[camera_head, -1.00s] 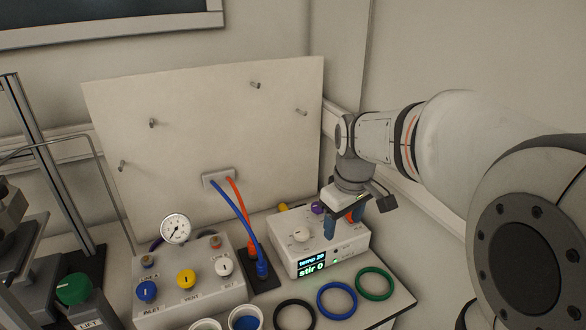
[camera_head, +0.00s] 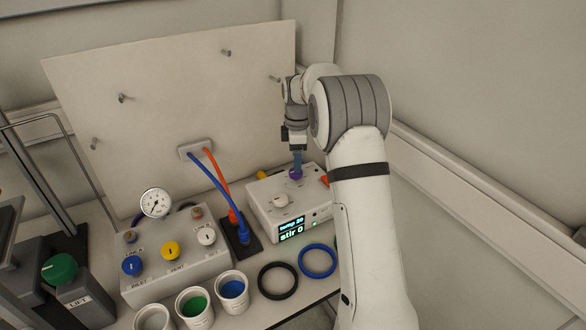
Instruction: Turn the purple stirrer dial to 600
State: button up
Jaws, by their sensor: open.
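The purple stirrer dial (camera_head: 295,173) sits on top of the white control box (camera_head: 262,205), toward its back. The display (camera_head: 291,229) on the box front reads "temp 20" and "stir 0". I cannot tell whether the finger touches the dial. The other finger is not clearly seen, and my arm covers the right side of the box.
A white dial (camera_head: 281,201) is on the same box. Left stand a valve box (camera_head: 185,262) with a gauge (camera_head: 156,203), and blue (camera_head: 218,185) and red (camera_head: 222,178) cables. Cups (camera_head: 232,291), a black ring (camera_head: 278,279) and a blue ring (camera_head: 318,261) lie in front.

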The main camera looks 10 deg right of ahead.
aim_at(296, 175)
jog(key=shift+f, duration=2.35)
